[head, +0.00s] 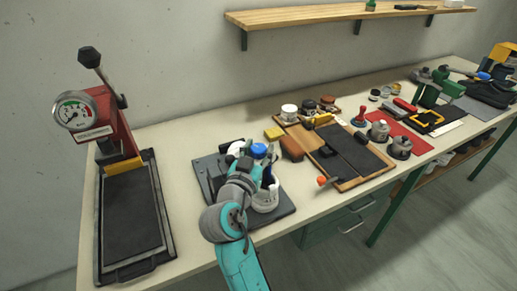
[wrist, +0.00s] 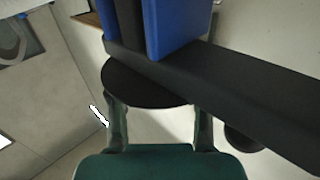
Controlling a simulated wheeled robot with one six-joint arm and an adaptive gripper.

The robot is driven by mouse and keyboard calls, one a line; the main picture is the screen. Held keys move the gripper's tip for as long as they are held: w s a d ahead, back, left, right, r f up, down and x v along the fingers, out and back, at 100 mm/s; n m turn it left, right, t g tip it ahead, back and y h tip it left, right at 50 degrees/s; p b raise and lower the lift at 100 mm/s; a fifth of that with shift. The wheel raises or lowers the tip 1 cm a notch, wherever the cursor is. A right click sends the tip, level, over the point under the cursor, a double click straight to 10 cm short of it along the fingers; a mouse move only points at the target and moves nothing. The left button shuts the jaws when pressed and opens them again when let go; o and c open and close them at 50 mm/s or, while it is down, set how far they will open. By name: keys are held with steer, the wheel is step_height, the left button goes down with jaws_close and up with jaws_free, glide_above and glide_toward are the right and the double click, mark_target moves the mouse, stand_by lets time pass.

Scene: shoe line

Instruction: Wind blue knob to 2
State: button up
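The blue knob (head: 259,150) is a small round blue cap on a fixture that stands on a dark base plate (head: 284,211). My gripper (head: 266,172) is over this plate, close in front of the knob in the head view. I cannot tell whether it touches the knob. Arm and fixture parts overlap there, and the fingertips are not clear. In the wrist view, blue and black upright parts (wrist: 175,25) stand by a long dark bar (wrist: 220,80). A dark disc and a green block (wrist: 160,165) are below them. The knob's number marks cannot be read.
A red press with a gauge (head: 74,110) stands at the left on a black base. A wooden-edged board (head: 345,155), jars and a red mat (head: 409,143) lie to the right. A shelf (head: 320,14) hangs above.

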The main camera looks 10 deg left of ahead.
mark_target(259, 147)
steer(key=shift+o, duration=1.1)
step_height(259, 147, up, 10)
